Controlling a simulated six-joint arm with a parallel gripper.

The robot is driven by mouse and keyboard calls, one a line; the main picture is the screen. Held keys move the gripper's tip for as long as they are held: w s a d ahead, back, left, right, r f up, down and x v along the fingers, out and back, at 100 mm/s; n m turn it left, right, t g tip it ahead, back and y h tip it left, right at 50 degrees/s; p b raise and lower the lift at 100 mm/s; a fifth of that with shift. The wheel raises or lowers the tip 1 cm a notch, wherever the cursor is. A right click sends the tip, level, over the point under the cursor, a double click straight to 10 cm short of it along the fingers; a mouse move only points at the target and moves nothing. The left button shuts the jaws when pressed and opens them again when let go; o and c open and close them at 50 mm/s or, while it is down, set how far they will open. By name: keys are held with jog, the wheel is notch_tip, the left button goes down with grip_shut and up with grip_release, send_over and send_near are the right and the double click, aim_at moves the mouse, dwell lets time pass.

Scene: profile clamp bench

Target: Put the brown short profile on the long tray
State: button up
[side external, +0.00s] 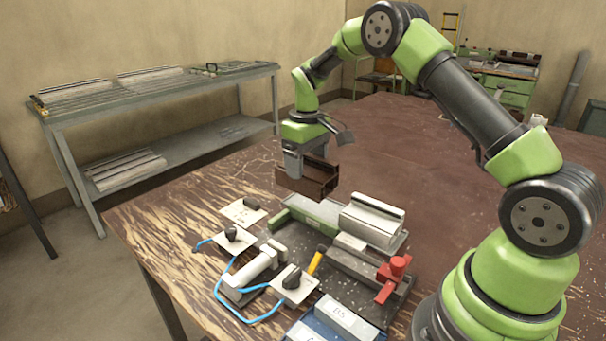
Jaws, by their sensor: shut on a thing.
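My gripper (293,164) is shut on the brown short profile (312,180) and holds it above the bench, behind the clamp fixture. The profile looks like a dark brown channel section, roughly level, with its open end toward the right. A flat grey tray-like surface (298,203) shows below it, partly hidden by the profile and the fixture; I cannot tell for sure that this is the long tray. The profile appears apart from it. The fingertips are partly hidden by the profile.
The clamp fixture carries a silver profile (372,218), a green block (313,214) and a red clamp handle (393,272). White switch plates (292,286) with blue cables (226,290) lie at left. A blue bin (328,328) is at the front.

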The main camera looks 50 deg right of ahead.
jog(key=shift+w+d+f, duration=0.25)
jog(key=shift+d+f, duration=0.65)
jog(key=shift+f, duration=0.55)
jog(key=shift+w+d+f, duration=0.25)
jog(key=shift+d+f, duration=0.6)
jog(key=shift+f, duration=0.55)
jog(key=shift+w+d+f, duration=0.25)
jog(key=shift+d+f, duration=0.65)
jog(key=shift+f, duration=0.55)
